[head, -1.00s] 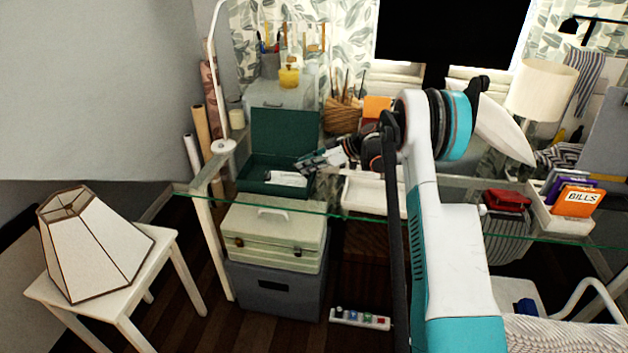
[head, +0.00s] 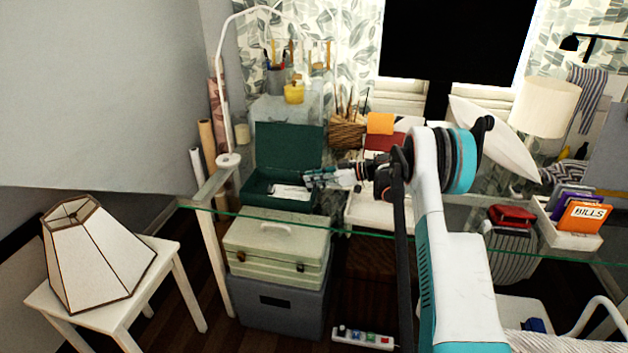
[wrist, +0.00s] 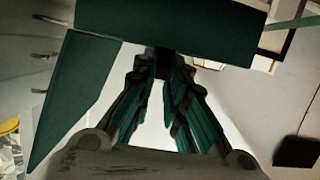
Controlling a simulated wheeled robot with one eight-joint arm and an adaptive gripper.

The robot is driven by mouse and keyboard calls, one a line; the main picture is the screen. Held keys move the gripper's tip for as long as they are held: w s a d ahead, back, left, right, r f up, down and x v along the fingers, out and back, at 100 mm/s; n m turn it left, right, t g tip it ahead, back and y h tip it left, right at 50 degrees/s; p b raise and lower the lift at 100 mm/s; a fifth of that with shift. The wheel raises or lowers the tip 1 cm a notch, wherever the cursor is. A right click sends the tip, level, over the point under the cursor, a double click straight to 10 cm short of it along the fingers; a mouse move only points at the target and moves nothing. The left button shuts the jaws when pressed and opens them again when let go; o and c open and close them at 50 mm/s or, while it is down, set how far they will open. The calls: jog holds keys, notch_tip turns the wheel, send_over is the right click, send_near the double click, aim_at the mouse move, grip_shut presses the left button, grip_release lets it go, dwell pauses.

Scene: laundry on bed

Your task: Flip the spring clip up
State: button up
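A dark green box (head: 268,183) stands open on the glass desk, its lid raised and a white item (head: 290,191) lying inside. My gripper (head: 308,180) reaches in from the right and points left, at the box's right side. In the wrist view, my gripper (wrist: 163,75) has its fingers converging close to a dark part by the green surface (wrist: 175,30). A narrow pale gap shows between the fingers. Whether they touch or hold anything is unclear. I cannot make out a spring clip for certain; the fingers and wrist may hide it.
A pale green case (head: 277,243) with metal latches sits on a grey box (head: 275,303) under the desk. A wicker basket (head: 346,131) and a white tray (head: 375,212) stand near my arm. A lampshade (head: 92,252) is on a stool at left.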

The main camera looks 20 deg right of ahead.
jog(key=o, duration=0.4)
jog(key=shift+o, duration=0.2)
jog(key=v, duration=1.2)
